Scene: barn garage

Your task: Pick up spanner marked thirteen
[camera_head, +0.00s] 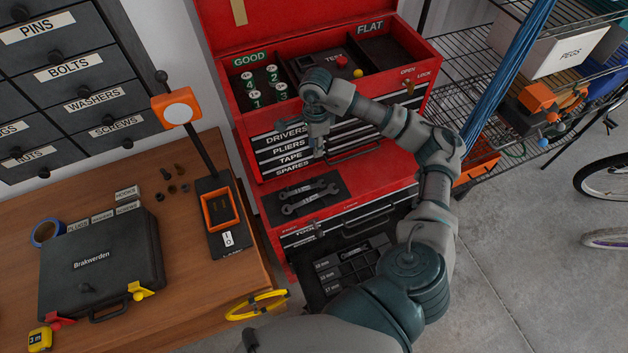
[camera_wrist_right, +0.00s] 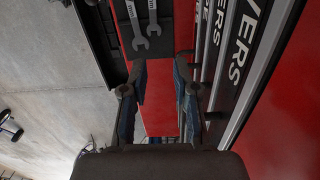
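Two grey metal spanners lie side by side on a dark mat (camera_head: 331,184) on the red ledge of the tool chest: an upper spanner (camera_head: 299,191) and a lower spanner (camera_head: 309,201). Their markings are too small to read, so I cannot tell which is thirteen. The spanner ends also show at the top of the right wrist view, one to the left (camera_wrist_right: 136,30) and one to the right (camera_wrist_right: 153,20). My right gripper (camera_head: 319,153) points down above and behind the spanners, in front of the labelled drawers. Its two fingers (camera_wrist_right: 160,78) are apart and empty. My left gripper is not in view.
The red tool chest (camera_head: 215,40) rises behind, with drawers labelled drivers, pliers, tape and spares. An open drawer with a divided dark tray (camera_head: 345,272) lies below the ledge. A wooden bench (camera_head: 190,300) stands left, with a black case (camera_head: 100,262). Wire shelving stands right.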

